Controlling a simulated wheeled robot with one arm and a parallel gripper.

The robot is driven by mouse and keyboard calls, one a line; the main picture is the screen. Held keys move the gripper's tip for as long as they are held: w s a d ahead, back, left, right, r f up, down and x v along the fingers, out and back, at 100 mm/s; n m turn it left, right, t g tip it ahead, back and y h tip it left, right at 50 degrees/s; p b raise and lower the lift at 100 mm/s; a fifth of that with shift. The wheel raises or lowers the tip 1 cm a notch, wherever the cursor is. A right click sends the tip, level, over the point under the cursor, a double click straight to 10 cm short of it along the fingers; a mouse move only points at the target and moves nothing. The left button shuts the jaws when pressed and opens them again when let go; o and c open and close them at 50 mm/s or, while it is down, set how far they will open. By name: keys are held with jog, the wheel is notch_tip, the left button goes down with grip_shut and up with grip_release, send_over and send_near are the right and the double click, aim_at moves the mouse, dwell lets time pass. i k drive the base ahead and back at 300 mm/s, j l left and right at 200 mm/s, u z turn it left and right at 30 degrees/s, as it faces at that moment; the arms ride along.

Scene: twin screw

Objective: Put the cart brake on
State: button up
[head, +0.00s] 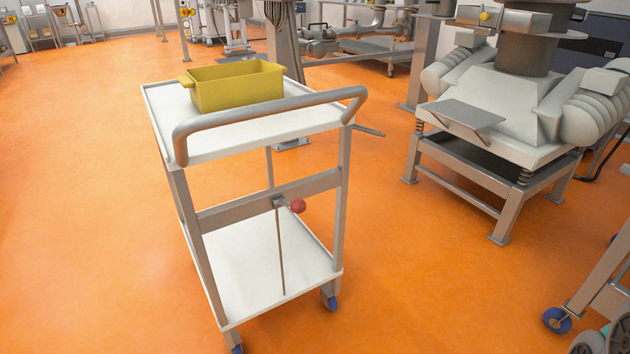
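The cart (258,126) is a white two-shelf trolley with a grey frame and a curved push handle (270,113) at its near end. A red ball knob (298,206) sits near the middle of the cart's crossbar (240,203). A thin rod (281,255) runs from beside the knob down towards the lower shelf (255,255). The knob looks like the brake lever's end, but I cannot tell its brake state. Blue wheels (331,303) show at the cart's bottom. My gripper is not in view.
A yellow bin (237,88) stands on the cart's top shelf. A large grey machine (510,100) stands on a frame to the right. Another blue-wheeled frame (600,280) is at the lower right. Orange floor (80,220) is clear left of the cart.

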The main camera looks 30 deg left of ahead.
aim_at(298, 206)
jog(key=j+u, duration=0.1)
jog(key=u, duration=1.4)
jog(key=i+j+z, duration=0.1)
